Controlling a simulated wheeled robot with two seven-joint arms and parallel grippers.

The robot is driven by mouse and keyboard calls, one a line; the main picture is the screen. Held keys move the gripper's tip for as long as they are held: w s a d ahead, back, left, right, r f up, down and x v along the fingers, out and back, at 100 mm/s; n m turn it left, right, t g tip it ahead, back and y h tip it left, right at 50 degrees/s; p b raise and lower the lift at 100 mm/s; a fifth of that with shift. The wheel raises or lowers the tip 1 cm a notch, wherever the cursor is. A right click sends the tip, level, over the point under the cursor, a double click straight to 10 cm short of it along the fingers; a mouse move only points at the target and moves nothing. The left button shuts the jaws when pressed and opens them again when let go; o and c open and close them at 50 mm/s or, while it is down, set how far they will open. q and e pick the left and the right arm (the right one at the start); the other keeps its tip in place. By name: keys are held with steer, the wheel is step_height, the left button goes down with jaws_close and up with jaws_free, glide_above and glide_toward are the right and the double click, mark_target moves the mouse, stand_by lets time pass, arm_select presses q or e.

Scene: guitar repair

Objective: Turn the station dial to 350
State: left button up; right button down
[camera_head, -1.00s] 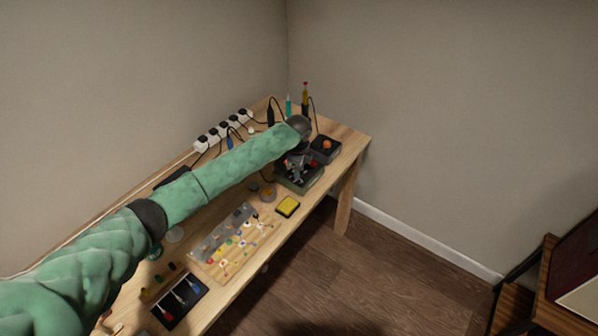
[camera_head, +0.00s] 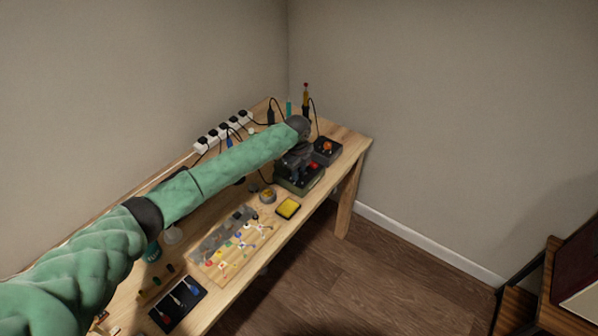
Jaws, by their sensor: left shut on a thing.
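The soldering station (camera_head: 299,186) is a dark, boxy unit near the far right end of the wooden workbench. My left arm reaches over the bench from the left, and my left gripper (camera_head: 300,170) is down at the station, shut on its dial. The dial itself is hidden by the fingers, and its number cannot be read. A small red spot (camera_head: 313,166) shows on the station beside the fingers. My right gripper is not in view.
A dark box with an orange top (camera_head: 326,149) stands just behind the station. A yellow pad (camera_head: 288,208), a board of small coloured parts (camera_head: 222,262) and a black tool tray (camera_head: 179,304) lie nearer. A white power strip (camera_head: 222,131) runs along the wall.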

arm_select(q)
steer(key=shift+r, duration=0.1)
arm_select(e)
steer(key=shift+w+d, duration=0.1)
arm_select(q)
steer(key=o, duration=0.8)
steer(key=shift+o, duration=0.9)
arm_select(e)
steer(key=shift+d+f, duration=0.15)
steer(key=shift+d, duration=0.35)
arm_select(q)
steer(key=shift+r+b, duration=0.55)
steer(key=shift+r, duration=0.3)
step_height(320, 180, up, 4)
steer(key=shift+s+a+r+b, duration=0.15)
steer(key=shift+r+b, duration=0.1)
steer(key=shift+b, duration=0.5)
steer(key=shift+r, duration=0.75)
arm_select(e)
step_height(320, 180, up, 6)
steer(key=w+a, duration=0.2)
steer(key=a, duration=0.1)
